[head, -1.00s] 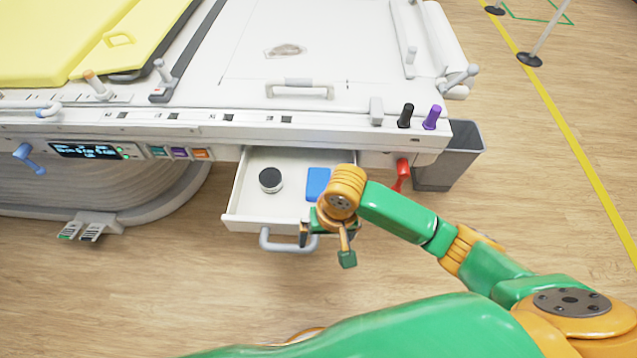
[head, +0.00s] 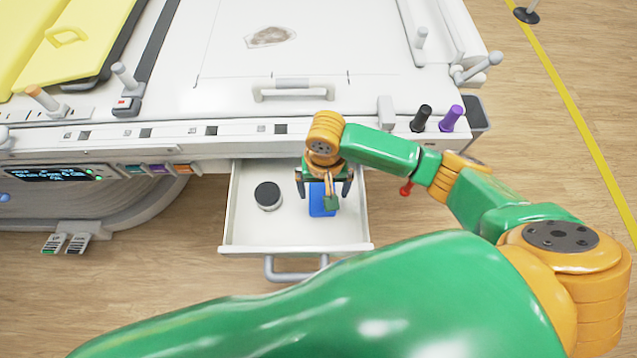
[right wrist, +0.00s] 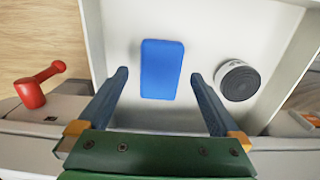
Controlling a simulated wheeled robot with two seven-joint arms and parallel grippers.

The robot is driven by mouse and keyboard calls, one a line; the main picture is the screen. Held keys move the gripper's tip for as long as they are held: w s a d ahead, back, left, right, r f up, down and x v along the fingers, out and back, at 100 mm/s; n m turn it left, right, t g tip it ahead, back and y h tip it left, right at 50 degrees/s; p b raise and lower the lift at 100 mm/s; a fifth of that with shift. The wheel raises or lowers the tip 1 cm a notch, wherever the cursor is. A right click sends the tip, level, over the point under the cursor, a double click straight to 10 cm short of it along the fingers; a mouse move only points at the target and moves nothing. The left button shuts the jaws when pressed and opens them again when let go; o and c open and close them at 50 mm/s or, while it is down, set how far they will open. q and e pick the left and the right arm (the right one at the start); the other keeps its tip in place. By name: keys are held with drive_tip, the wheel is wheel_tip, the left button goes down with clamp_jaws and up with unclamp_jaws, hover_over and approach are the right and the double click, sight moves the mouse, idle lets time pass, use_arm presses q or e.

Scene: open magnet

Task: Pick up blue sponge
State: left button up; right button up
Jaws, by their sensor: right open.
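The blue sponge (head: 317,206) lies flat in the open white drawer (head: 240,226), right of a round black-topped object. My right gripper (head: 323,187) is over the drawer above the sponge and partly covers it in the head view. In the right wrist view, the whole sponge (right wrist: 162,68) shows between the two spread fingers of my right gripper (right wrist: 159,77). The gripper is open and empty, with a gap to the sponge on each side. My left gripper is not in view.
The black-topped white round object (head: 268,195) stands in the drawer left of the sponge. The machine's white front edge (head: 220,150) overhangs the drawer's back. A red handle (right wrist: 32,90) projects beside the drawer. The drawer front has a grey handle (head: 290,274).

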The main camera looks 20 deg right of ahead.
sight(317, 191)
drive_tip(key=f, duration=0.4)
drive_tip(key=shift+s+a+f+b, duration=0.2)
drive_tip(key=shift+s+b, duration=0.1)
drive_tip(key=shift+s, duration=0.1)
drive_tip(key=shift+w+f, duration=0.15)
drive_tip(key=shift+f, duration=0.05)
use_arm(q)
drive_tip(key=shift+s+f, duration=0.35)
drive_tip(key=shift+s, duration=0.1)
use_arm(e)
drive_tip(key=shift+w+d, duration=0.1)
drive_tip(key=shift+w, duration=0.05)
drive_tip(key=shift+c, duration=0.2)
